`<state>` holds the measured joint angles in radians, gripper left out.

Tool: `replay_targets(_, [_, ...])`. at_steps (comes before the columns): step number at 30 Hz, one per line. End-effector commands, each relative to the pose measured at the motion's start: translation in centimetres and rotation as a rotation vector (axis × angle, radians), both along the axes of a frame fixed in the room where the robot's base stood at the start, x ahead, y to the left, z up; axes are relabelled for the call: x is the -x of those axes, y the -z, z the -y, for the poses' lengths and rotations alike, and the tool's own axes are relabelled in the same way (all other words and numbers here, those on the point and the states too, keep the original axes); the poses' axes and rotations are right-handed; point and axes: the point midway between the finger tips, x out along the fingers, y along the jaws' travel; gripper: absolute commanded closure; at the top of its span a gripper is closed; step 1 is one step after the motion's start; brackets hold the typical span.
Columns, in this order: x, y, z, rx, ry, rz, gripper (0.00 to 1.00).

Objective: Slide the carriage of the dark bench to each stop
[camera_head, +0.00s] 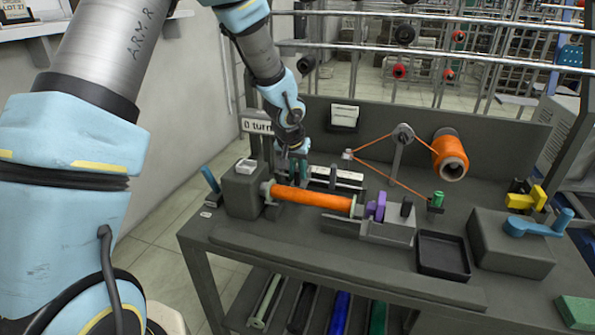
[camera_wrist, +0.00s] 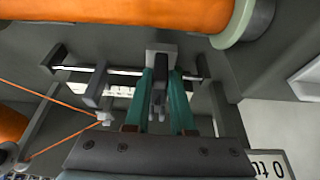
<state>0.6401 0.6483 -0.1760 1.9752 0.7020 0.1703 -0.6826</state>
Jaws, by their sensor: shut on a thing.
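The dark bench (camera_head: 225,240) carries a thin rail (camera_wrist: 125,70) behind the orange bobbin (camera_head: 312,198). A small grey block, seemingly the carriage (camera_wrist: 161,55), sits on this rail in the wrist view. My gripper (camera_head: 298,166) reaches down behind the bobbin near the rail's left end in the head view. In the wrist view, its two teal fingers (camera_wrist: 163,100) are shut on a grey upright piece of the carriage. Dark upright pieces, perhaps stops, stand on the rail at its left (camera_wrist: 60,56) and right (camera_wrist: 203,66). The carriage is hidden in the head view.
A white thread guide (camera_head: 347,154) holds orange thread running from a spool (camera_head: 450,158). A "0 turn" sign (camera_head: 257,125) stands behind my gripper. A purple piece (camera_head: 377,206), a black tray (camera_head: 443,255) and a blue-handled block (camera_head: 510,245) lie to the right.

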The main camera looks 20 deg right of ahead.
Motion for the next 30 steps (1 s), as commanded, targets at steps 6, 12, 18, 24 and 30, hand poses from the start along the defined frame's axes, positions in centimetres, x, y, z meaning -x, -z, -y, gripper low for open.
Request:
replay_targets(6, [0.6,0.2,0.7,0.002,0.001,0.001,1.0])
replay_targets(12, [3.0,0.5,3.3,0.002,0.004,0.003,1.0])
replay_targets(18, [4.2,0.1,4.6,0.002,0.001,0.001,1.0])
replay_targets(24, [4.3,0.0,4.6,0.002,-0.001,0.0,1.0])
replay_targets(30, [4.3,0.0,4.6,0.001,0.0,0.0,0.64])
